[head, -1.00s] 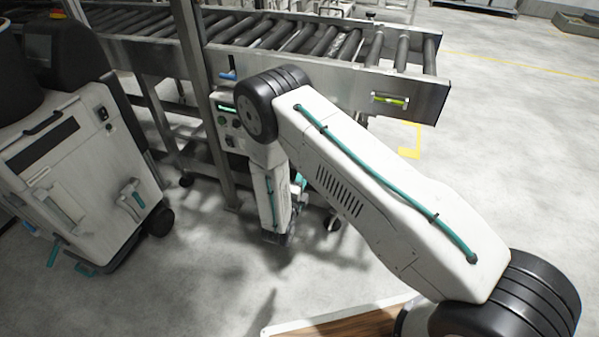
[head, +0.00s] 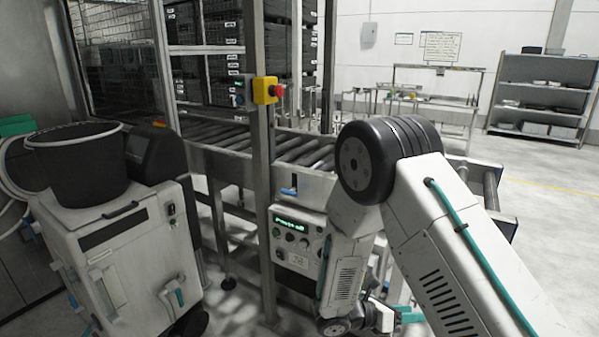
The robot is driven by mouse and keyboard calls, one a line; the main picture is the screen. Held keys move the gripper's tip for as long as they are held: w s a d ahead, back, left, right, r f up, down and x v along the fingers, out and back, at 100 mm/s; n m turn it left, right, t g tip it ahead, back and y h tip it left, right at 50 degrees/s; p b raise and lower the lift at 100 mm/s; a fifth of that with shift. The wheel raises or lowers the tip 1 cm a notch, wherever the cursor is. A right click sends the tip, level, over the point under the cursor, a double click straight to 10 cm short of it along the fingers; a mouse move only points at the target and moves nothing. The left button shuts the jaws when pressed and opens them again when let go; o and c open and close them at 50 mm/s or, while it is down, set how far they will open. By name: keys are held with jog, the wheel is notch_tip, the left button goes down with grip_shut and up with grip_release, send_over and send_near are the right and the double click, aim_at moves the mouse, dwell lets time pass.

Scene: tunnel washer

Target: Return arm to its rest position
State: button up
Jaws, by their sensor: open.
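My arm crosses the right half of the head view, with its elbow high and the forearm hanging down. My gripper (head: 408,314) shows small at the bottom, with teal parts, in front of the conveyor's lower frame. It is open, and I see nothing between its fingers. The arm partly hides the roller conveyor (head: 225,165) behind it.
A control panel (head: 297,243) with a lit display is close left of my forearm. A post (head: 262,180) carries a red and yellow emergency stop (head: 267,90). A white cart (head: 110,255) with a black bucket (head: 77,165) stands at left. Shelves (head: 543,95) stand far right.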

jog(key=s+r+m+y, duration=1.5)
jog(key=s+r+m, duration=1.1)
jog(key=r, duration=0.4)
jog(key=shift+s+a+g+y, duration=0.25)
jog(key=shift+s+g+y, duration=0.05)
jog(key=shift+s+g, duration=0.1)
jog(key=shift+w+f, duration=0.1)
jog(key=shift+c, duration=0.8)
jog(key=shift+a, duration=0.1)
